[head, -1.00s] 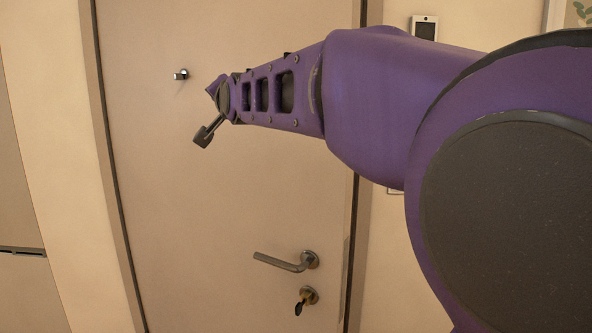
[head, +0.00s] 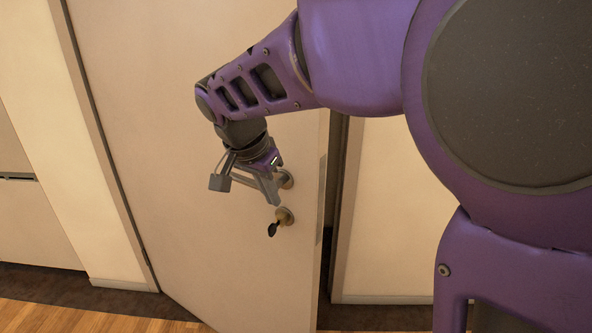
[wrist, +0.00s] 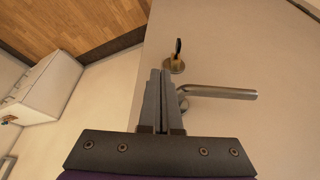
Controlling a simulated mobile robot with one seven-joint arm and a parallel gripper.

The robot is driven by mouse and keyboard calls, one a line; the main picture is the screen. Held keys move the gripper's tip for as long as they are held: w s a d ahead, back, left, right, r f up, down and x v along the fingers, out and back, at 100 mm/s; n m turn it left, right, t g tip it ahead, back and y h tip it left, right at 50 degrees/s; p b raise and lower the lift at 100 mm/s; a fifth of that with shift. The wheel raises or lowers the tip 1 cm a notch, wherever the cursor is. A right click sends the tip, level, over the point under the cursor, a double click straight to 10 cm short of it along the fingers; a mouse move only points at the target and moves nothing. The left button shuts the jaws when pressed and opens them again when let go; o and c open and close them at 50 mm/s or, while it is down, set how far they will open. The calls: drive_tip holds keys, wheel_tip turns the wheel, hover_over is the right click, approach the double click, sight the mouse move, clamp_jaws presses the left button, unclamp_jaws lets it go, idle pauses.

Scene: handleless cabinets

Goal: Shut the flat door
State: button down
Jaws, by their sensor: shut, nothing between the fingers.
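The flat beige door (head: 190,220) fills the middle of the head view and stands ajar, with a dark gap along its right edge and its lower edge slanting out over the floor. Its lever handle (head: 286,179) is mostly hidden behind my gripper (head: 272,190). A lock with a key (head: 275,226) sits below the handle. In the wrist view my gripper (wrist: 160,74) is shut and empty, its fingers in front of the door face (wrist: 240,50), beside the lever (wrist: 225,93) and the key lock (wrist: 175,64). I cannot tell whether it touches the door.
The door frame (head: 342,215) and a pale wall (head: 385,220) stand on the right. A pale wall (head: 85,190) and cabinet fronts (head: 30,220) are on the left. Wooden floor (head: 80,315) shows at the lower left. A white cabinet (wrist: 50,88) shows in the wrist view.

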sight(292, 209)
drive_tip(key=w+d+f, duration=0.1)
drive_tip(key=f, duration=0.2)
drive_tip(key=w+d+f, duration=0.1)
drive_tip(key=w+f, duration=0.1)
drive_tip(key=w+d+f+b, duration=0.1)
drive_tip(key=w+f, duration=0.1)
drive_tip(key=f, duration=0.1)
drive_tip(key=shift+w+d+f, duration=0.1)
drive_tip(key=shift+w+f, duration=0.15)
drive_tip(key=shift+f, duration=0.05)
drive_tip(key=shift+w+d, duration=0.25)
drive_tip(key=shift+w, duration=0.2)
